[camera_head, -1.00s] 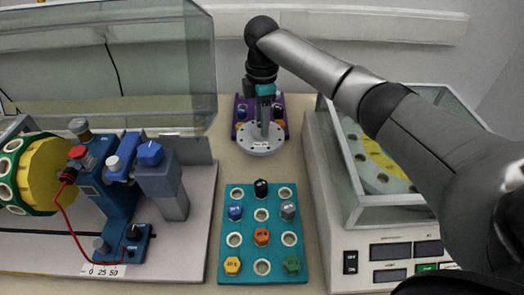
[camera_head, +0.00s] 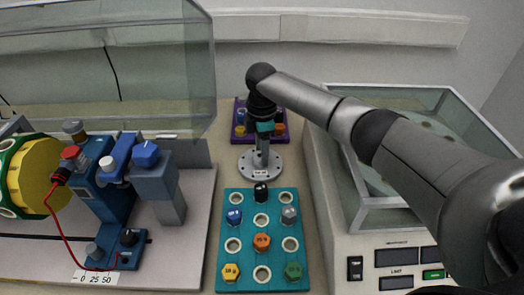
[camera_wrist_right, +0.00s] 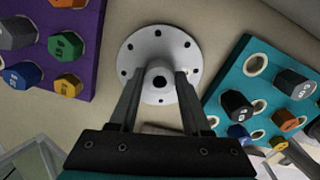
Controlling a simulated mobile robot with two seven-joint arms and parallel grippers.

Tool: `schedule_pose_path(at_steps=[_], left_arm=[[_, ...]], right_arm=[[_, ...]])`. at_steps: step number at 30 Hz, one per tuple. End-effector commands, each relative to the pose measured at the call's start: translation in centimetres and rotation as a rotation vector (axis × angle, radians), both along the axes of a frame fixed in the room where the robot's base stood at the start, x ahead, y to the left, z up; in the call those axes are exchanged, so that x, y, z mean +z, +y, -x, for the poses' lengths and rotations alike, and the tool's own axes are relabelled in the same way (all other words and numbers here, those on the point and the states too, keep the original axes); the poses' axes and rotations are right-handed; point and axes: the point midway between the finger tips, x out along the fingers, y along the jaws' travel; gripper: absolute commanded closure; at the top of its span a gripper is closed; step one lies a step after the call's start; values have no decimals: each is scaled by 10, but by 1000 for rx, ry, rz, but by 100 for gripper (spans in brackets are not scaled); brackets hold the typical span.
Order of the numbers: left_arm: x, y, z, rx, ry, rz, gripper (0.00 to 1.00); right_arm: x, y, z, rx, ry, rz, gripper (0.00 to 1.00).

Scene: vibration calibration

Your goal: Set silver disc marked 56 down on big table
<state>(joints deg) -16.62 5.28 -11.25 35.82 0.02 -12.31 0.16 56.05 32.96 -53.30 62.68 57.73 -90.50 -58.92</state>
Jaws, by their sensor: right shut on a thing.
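The silver disc (camera_head: 247,171) is a round plate with a ring of small holes and an upright centre post. My right gripper (camera_head: 262,148) is shut on that post from above. The wrist view shows the disc (camera_wrist_right: 133,50) between the fingertips (camera_wrist_right: 158,82), its face towards me. The disc is level over the beige big table (camera_head: 222,160), between the purple and teal trays. Whether it touches the table or hangs just above cannot be told. Its number is too small to read. My left gripper is not in view.
A teal tray (camera_head: 246,259) with coloured knobs stands close in front of the disc. A purple tray (camera_head: 241,107) with knobs stands behind. A glass-hooded machine (camera_head: 190,240) is at left, and a glass-topped instrument (camera_head: 342,240) at right.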

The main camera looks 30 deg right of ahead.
Motion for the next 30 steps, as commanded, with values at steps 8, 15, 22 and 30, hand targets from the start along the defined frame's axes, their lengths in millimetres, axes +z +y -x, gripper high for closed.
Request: schedule_pose_path(at_steps=[8, 15, 22, 30], left_arm=[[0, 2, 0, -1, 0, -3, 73], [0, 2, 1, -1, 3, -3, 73], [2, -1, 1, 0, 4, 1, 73], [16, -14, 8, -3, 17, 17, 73]], right_arm=[[-2, 0, 0, 0, 0, 0, 35], [-2, 0, 0, 0, 0, 0, 22], [6, 0, -1, 0, -1, -1, 22], [60, 0, -1, -1, -4, -2, 22]])
